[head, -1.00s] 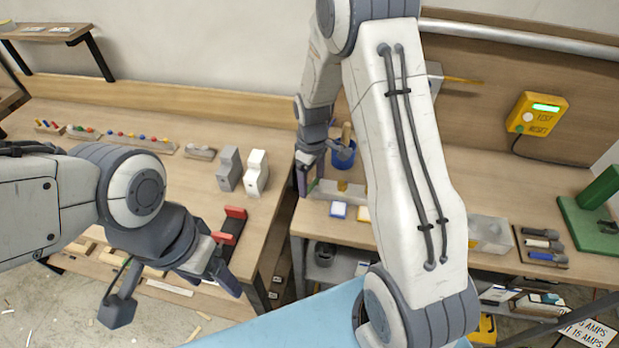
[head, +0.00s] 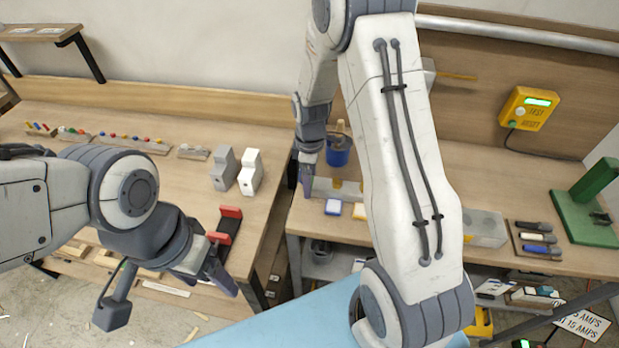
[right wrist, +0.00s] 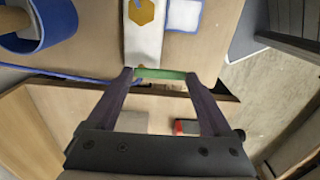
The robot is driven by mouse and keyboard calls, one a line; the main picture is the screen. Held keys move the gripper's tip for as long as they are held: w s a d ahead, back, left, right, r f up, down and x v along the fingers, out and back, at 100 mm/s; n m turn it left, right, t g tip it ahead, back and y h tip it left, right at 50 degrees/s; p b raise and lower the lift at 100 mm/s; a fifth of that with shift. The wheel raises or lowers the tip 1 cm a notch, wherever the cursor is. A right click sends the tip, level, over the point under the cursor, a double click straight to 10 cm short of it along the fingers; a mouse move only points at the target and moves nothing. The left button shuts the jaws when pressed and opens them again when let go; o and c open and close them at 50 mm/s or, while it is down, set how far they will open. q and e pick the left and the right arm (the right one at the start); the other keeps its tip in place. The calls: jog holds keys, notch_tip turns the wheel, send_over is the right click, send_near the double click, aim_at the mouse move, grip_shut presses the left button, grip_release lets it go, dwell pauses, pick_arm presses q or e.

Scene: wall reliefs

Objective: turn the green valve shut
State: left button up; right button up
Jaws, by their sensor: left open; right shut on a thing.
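The green valve's handle (right wrist: 160,74) shows in the right wrist view as a short green bar. It lies between the fingertips of my right gripper (right wrist: 160,76), which is shut on it. The handle is at the end of a white block (right wrist: 145,45) with a yellow hexagon on it. In the head view my right gripper (head: 300,176) is at the left end of this block, near the bench's left edge, and the handle is hidden there. My left gripper (head: 170,300) is open and empty, low at the left.
A blue pot (head: 338,152) stands behind the block. A blue-edged white tile (head: 333,207) and a yellow-edged one (head: 361,211) lie in front. A yellow test box (head: 529,108) is on the back panel. A gap separates this bench from the left table (head: 120,170).

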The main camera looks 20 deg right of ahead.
jog(key=shift+w+r, duration=0.1)
jog(key=o, duration=1.1)
jog(key=shift+o, duration=0.2)
notch_tip(320, 180, up, 10)
jog(key=b, duration=0.1)
jog(key=shift+r+b, duration=0.25)
jog(key=shift+b, duration=0.1)
jog(key=s+a+r+m, duration=0.2)
jog(key=s+a+r, duration=0.2)
jog(key=s+a, duration=0.8)
jog(key=s+a+m+y, duration=0.1)
jog(key=s+a, duration=0.4)
jog(key=s, duration=0.7)
jog(key=shift+s+r+m, duration=0.2)
jog(key=shift+s+m, duration=0.15)
jog(key=shift+m, duration=0.15)
